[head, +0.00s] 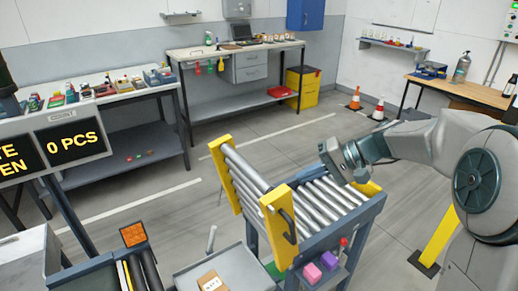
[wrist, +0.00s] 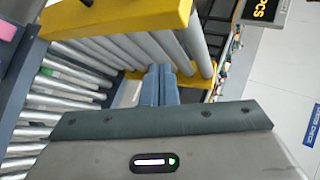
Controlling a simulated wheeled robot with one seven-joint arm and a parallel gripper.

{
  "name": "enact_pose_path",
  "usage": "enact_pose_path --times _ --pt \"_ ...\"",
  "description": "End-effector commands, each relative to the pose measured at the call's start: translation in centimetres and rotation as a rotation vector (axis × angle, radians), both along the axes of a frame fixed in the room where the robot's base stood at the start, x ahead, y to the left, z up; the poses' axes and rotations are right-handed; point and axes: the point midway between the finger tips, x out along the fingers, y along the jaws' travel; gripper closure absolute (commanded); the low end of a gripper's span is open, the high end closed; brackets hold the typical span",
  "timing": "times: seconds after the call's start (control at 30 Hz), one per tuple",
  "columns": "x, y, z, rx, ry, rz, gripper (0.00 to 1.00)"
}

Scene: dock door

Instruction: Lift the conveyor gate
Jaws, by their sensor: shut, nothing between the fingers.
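The conveyor gate, a roller section with yellow side plates (head: 278,212), stands steeply tilted up at the left end of the roller conveyor (head: 325,200). A black handle (head: 287,226) is on its near yellow plate. In the wrist view a yellow plate (wrist: 115,18) and grey rollers (wrist: 190,42) show beyond my fingers.
A display (head: 60,148) reads "0 PCS", with part of another panel ending "TE", "EN". Pink and purple blocks (head: 320,268) sit on the conveyor's near side shelf. A grey tray (head: 215,270) lies in front. Benches (head: 235,50) line the back; a yellow post (head: 437,240) stands right.

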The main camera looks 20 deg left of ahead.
Motion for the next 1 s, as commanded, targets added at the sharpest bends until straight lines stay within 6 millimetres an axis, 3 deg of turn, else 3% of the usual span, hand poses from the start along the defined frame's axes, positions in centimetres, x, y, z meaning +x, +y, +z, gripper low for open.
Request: enact_pose_path --times 0.03,0.2,0.4,0.67,1.0 --pt "1.8 0.8 0.1 0.075 0.004 0.005 1.00" --pt "6.5 2.6 1.2 0.308 -0.016 0.010 1.00" --pt "9.3 3.2 1.9 0.454 -0.041 0.003 1.00" --pt "9.5 5.6 2.0 0.479 -0.044 0.004 1.00" --pt "9.0 12.6 1.0 0.476 -0.043 0.002 1.00"
